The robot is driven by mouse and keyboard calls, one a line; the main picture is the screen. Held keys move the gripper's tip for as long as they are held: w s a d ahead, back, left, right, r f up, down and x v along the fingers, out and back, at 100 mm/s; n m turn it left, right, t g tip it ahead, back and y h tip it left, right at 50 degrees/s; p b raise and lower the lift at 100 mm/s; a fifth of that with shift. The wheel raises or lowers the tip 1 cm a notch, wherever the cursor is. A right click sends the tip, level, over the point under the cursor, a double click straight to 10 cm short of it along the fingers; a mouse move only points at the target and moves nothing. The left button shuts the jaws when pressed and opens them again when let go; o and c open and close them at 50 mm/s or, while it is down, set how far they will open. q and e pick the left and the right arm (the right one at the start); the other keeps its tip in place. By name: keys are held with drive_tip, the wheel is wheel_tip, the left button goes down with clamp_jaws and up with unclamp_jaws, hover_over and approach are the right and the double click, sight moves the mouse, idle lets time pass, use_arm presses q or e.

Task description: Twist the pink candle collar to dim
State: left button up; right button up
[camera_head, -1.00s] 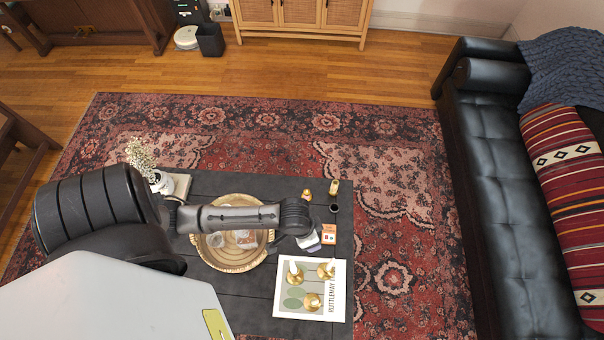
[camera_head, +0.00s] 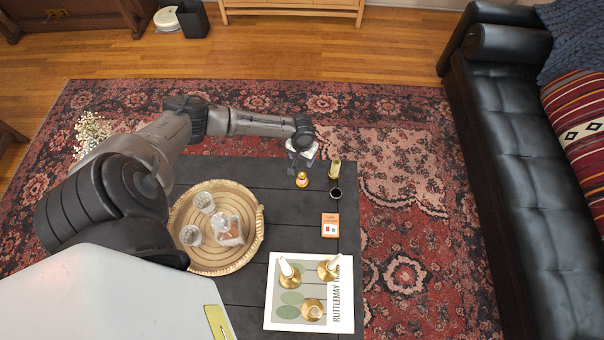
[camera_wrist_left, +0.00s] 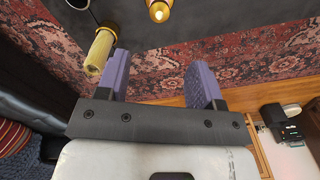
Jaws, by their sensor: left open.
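The small candle (camera_head: 302,180) stands at the far right part of the dark table, with a gold body and a pinkish band. In the left wrist view a glowing candle (camera_wrist_left: 159,11) shows at the top edge, partly cut off. I cannot make out its collar clearly. My left gripper (camera_head: 293,160) is just behind and above the candle at the table's far edge. In the wrist view its two purple fingers (camera_wrist_left: 160,62) are apart with nothing between them, and the candle lies beyond the fingertips. My right gripper is not in view.
A gold cylinder (camera_head: 334,169) stands close right of the candle; it also shows in the wrist view (camera_wrist_left: 100,52) near one finger. A dark cup (camera_head: 336,193), an orange card box (camera_head: 330,224), a woven tray (camera_head: 253,248) with glasses, and a book (camera_head: 270,318) with candlesticks share the table.

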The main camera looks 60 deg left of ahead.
sight(302, 173)
use_arm(q)
wheel_tip(302, 173, down, 12)
drive_tip(key=b, duration=0.5)
drive_tip(key=shift+f, duration=0.7)
drive_tip(key=shift+c, duration=0.2)
drive_tip(key=c, duration=0.9)
